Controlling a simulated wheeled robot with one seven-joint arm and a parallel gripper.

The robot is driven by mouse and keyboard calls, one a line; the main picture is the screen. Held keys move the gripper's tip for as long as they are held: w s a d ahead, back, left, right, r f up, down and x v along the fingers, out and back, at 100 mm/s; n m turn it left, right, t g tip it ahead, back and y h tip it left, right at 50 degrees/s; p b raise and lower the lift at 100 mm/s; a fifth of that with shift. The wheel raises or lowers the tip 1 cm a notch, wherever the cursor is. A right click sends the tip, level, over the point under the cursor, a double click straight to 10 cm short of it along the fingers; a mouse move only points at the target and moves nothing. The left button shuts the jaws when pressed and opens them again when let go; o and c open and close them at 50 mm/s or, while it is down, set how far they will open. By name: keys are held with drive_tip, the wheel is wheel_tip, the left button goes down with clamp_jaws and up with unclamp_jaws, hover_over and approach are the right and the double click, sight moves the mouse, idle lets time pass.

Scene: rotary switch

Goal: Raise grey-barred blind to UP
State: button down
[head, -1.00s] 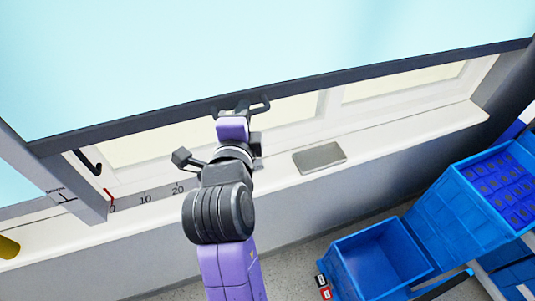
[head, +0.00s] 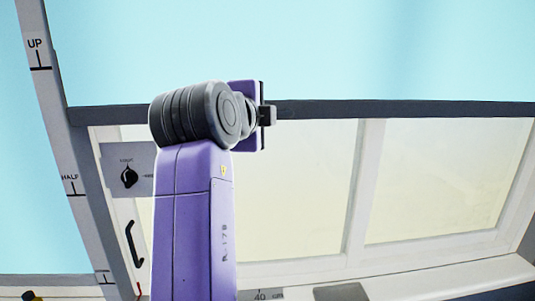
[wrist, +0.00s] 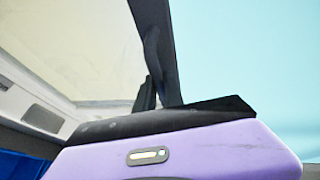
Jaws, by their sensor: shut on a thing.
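The blind is a pale blue sheet (head: 300,50) with a dark grey bar (head: 400,109) along its lower edge. The bar's left end lies between the UP mark (head: 38,67) and the HALF mark (head: 75,193) on the side post. My gripper (head: 268,115) is at the bar, mostly hidden behind my purple and grey arm in the head view. In the wrist view, its dark jaws (wrist: 150,95) are shut at the bar's handle (wrist: 153,55). The exact contact is partly hidden.
Below the bar is a pale window with a white frame (head: 365,190). Left of my arm are a black rotary knob (head: 128,177) on a grey plate and a black window handle (head: 133,245). A grey slab (head: 341,292) lies on the sill.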

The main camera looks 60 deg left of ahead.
wheel_tip(320, 180, up, 12)
drive_tip(key=shift+f+p, duration=0.1)
drive_tip(key=shift+p, duration=0.3)
drive_tip(key=c, duration=1.5)
unclamp_jaws()
drive_tip(key=shift+o, duration=0.2)
drive_tip(key=shift+f, duration=0.1)
drive_tip(key=b+v, duration=0.3)
drive_tip(key=v, duration=0.4)
drive_tip(key=shift+s+d, duration=0.25)
